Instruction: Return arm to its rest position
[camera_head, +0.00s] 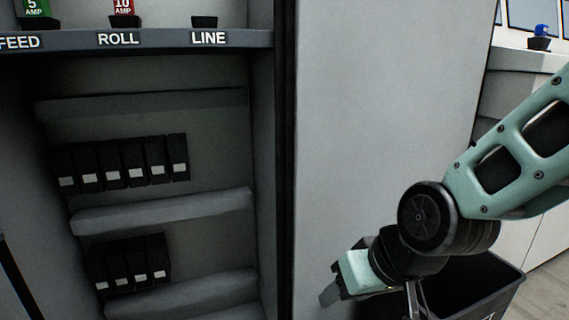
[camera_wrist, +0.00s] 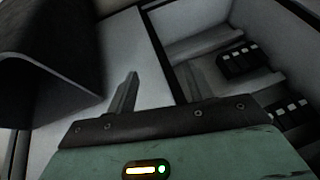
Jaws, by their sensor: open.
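My gripper (camera_wrist: 152,88) is open, with nothing seen between its fingers in the wrist view. In the head view my arm reaches in from the right and bends down, with the gripper end low in front of the grey cabinet side panel (camera_head: 375,110). The fingertips are hard to make out there. The gripper is to the right of the open cabinet and outside it.
A dark bin (camera_head: 505,285) stands below my arm. The cabinet's label shelf (camera_head: 165,40) has a green 5 AMP piece (camera_head: 37,8), a red 10 AMP piece (camera_head: 123,7) and an empty-looking LINE holder (camera_head: 204,22). Black modules (camera_head: 123,162) line lower shelves. A blue item (camera_head: 541,31) sits far right.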

